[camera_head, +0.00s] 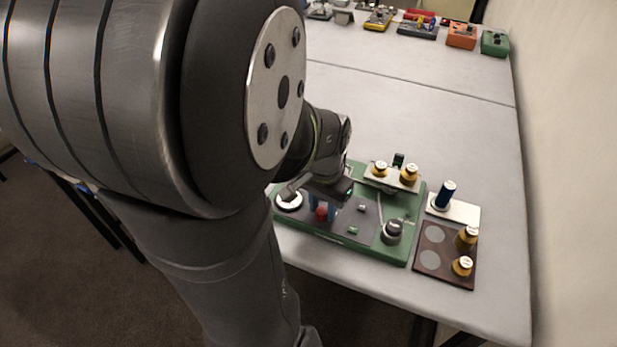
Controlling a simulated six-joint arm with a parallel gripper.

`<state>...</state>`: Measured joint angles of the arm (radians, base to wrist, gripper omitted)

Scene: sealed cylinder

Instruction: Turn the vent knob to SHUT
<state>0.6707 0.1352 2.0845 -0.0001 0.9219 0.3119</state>
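A green board (342,242) with a dark grey panel stands on the table under my gripper. A small red knob (321,214) is on the panel; I cannot read whether it is the vent knob or find a SHUT mark. A dark round knob or cap (392,231) is at the board's right front. A white disc (289,201) with a dark lever-like part over it is at the left.
Brass cylinders (409,175) stand on a pale block at the board's back. A blue cylinder (445,194) stands on a white plate. A brown tray (450,277) at right holds two brass cylinders. Several devices (461,36) line the far edge. The table's middle is clear.

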